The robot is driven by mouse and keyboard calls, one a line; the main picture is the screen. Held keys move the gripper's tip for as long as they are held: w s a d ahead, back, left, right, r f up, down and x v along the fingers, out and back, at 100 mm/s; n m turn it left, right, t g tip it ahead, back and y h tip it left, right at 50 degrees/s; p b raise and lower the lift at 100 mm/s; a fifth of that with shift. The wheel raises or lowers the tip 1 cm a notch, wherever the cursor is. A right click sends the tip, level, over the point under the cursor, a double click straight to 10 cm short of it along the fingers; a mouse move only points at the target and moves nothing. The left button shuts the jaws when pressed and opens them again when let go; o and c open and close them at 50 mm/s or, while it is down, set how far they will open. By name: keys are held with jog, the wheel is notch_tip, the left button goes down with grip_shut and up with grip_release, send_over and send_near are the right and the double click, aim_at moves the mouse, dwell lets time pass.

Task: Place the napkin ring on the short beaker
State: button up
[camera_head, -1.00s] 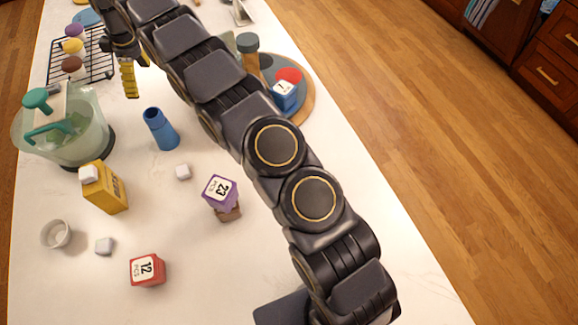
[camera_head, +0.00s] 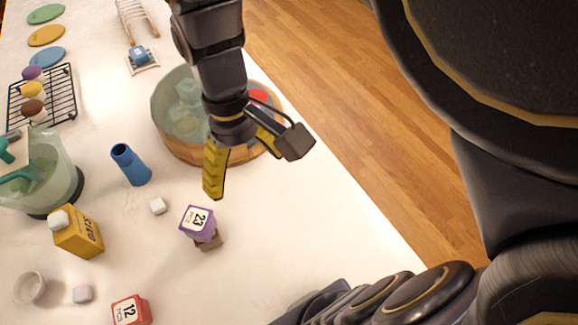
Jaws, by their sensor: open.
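A small pale round open vessel or ring (camera_head: 29,288) stands at the lower left; I cannot tell whether it is the napkin ring or the short beaker. A blue flared, open-topped tube (camera_head: 131,165) stands upright left of centre. I cannot single out the other named object with certainty.
The wooden tray (camera_head: 183,149) holds a glass bowl (camera_head: 170,110). A purple block (camera_head: 197,219), yellow box (camera_head: 78,232), red block (camera_head: 131,309) and small white cubes (camera_head: 158,205) stand nearer. A clear pitcher (camera_head: 50,185) and wire rack (camera_head: 60,95) are left. The counter's right front is clear.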

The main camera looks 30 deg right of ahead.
jog(key=s+d+f+m, duration=0.1)
jog(key=s+m, duration=0.1)
jog(key=s, duration=0.7)
jog(key=shift+s+f, duration=0.25)
jog(key=shift+s, duration=0.15)
